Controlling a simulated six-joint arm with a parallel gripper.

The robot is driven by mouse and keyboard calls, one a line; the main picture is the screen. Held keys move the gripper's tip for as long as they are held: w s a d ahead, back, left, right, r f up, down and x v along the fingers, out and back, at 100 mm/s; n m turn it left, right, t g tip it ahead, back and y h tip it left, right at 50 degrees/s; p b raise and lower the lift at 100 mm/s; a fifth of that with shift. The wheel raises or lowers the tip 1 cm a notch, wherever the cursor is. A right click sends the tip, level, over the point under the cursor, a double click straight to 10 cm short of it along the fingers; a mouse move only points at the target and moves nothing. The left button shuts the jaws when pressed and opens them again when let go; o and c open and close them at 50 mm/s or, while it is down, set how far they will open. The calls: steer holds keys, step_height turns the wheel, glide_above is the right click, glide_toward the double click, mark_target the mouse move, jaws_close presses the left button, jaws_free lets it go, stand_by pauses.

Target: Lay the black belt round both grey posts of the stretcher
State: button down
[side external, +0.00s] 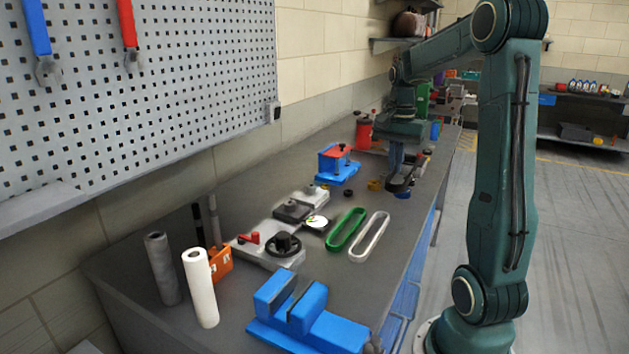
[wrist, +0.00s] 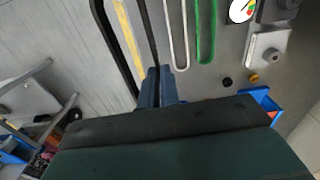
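The black belt (wrist: 111,35) is a long loop; one strand runs between the fingers of my gripper (wrist: 157,83) in the wrist view. The gripper is shut on it. In the side external view my gripper (side external: 397,165) is low over the far right of the bench, with the belt (side external: 401,186) partly hidden below it. The stretcher appears to be the pale unit (side external: 250,252) with a black handwheel and red lever. Its grey posts seem to be the one on the pale block (side external: 311,190) and the one on the dark block (side external: 292,207), apart from the gripper and without a belt.
A green belt (side external: 346,229) and a white belt (side external: 369,237) lie between gripper and stretcher. A round dial (side external: 317,222) sits beside the blocks. A blue-red fixture (side external: 338,165) stands behind. A blue vise (side external: 305,318) and white roll (side external: 200,287) are at the near end.

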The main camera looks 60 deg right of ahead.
steer(key=w+d+f+n, duration=0.1)
steer(key=w+f+n, duration=0.1)
steer(key=w+n, duration=0.7)
steer(key=w+d+f+n, duration=0.1)
steer(key=w+f+n, duration=0.2)
steer(key=w+n, duration=0.5)
steer(key=w+d+f+n, duration=0.1)
steer(key=w+n, duration=0.8)
steer(key=n, duration=0.9)
steer(key=shift+w+d+f+n, duration=0.25)
steer(key=shift+w+f+n, duration=0.1)
steer(key=shift+f, duration=0.4)
steer(key=shift+f, duration=0.2)
steer(key=shift+f, duration=2.7)
steer(key=shift+f, duration=1.5)
